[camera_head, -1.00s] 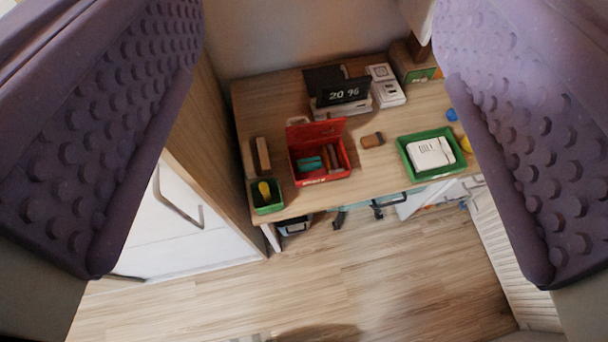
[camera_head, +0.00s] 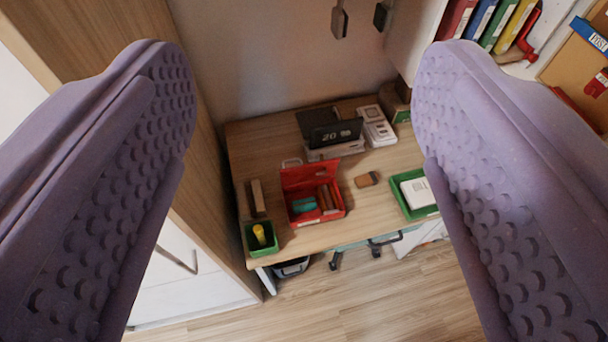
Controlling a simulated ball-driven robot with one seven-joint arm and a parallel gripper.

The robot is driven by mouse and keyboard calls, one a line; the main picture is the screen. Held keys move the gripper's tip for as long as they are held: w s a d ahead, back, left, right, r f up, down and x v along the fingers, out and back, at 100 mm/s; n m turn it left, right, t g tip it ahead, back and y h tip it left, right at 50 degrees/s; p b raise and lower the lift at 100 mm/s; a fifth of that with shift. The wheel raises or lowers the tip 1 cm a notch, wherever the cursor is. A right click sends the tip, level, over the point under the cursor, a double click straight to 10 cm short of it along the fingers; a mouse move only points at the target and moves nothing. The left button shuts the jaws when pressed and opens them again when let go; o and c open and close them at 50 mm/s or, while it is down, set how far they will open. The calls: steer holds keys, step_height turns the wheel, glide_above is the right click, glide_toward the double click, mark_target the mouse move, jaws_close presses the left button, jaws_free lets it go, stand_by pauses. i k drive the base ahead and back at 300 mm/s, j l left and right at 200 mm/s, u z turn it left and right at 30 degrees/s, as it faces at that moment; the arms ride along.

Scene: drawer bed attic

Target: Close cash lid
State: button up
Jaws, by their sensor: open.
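The red cash box (camera_head: 331,216) stands on the wooden desk. Its lid (camera_head: 307,176) is raised at the back, so the inside shows. In the box lie a teal item (camera_head: 304,205) and several brown items (camera_head: 326,197). My gripper (camera_head: 304,130) is open and empty, with its two purple studded fingers at the left and right of the view. It is well away from the box, which shows in the gap between the fingers.
On the desk (camera_head: 345,232) are a green bin (camera_head: 262,252), a wooden block (camera_head: 258,196), a small brown item (camera_head: 366,180), a green tray (camera_head: 418,212) and a dark display (camera_head: 336,133). A tall wooden cabinet side (camera_head: 200,190) borders the left. Shelved binders (camera_head: 490,25) are upper right.

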mark_target(303, 173)
steer(key=i+j, duration=0.15)
steer(key=i, duration=0.2)
steer(key=i+j+u, duration=0.1)
steer(key=i, duration=0.3)
steer(key=i+j, duration=0.2)
steer(key=i, duration=0.2)
